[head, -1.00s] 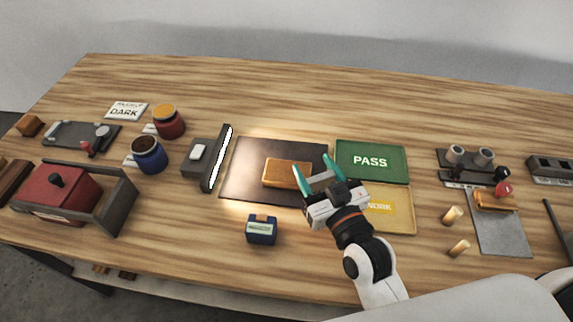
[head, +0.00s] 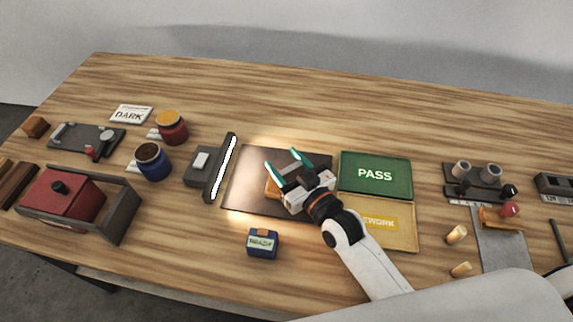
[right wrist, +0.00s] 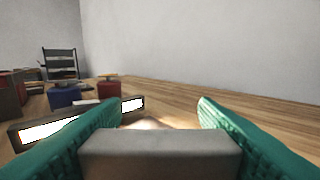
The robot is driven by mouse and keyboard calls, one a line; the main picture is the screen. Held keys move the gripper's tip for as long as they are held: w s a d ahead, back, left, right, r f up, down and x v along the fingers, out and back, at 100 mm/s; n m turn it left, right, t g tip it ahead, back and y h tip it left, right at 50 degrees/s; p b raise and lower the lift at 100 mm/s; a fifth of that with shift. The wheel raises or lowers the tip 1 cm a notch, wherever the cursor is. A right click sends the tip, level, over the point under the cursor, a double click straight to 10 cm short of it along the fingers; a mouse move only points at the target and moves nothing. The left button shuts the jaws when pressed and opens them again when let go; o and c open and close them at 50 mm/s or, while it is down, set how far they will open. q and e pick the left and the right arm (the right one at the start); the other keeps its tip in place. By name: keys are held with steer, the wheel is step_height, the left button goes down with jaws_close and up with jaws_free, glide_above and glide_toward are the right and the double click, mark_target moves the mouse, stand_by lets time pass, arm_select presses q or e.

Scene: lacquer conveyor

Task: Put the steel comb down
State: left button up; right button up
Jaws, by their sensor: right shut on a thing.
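My right gripper (head: 285,163) is over the dark mat (head: 245,195) in the head view, with teal fingers pointing away. It is shut on the steel comb (right wrist: 160,150), a plain grey bar spanning between the two fingers in the right wrist view. The comb's teeth cannot be made out. In the head view the gripper mostly hides the comb. An orange-brown wooden block (head: 271,190) lies on the mat, largely covered by the gripper. I cannot tell the height of the comb above the block. My left gripper is not in view.
A lit lamp bar (head: 220,167) stands left of the mat. A green PASS tray (head: 390,160) and yellow rework tray (head: 400,239) lie right of it. A small blue box (head: 263,244) sits in front. Blue (head: 152,164) and red (head: 173,130) jars stand left. Bare wood lies behind the mat.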

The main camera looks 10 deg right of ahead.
steer(key=shift+f, duration=0.3)
steer(key=shift+f, duration=0.15)
steer(key=o, duration=1.1)
steer(key=shift+c, duration=0.2)
steer(key=shift+r, duration=0.25)
steer(key=v, duration=0.5)
steer(key=b+v, duration=0.1)
steer(key=v, duration=0.4)
steer(key=shift+s+d+f, duration=0.15)
steer(key=shift+s+f, duration=0.1)
steer(key=shift+s, duration=0.1)
steer(key=shift+s+d+r, duration=0.1)
steer(key=shift+s+d, duration=0.15)
steer(key=shift+s, duration=0.35)
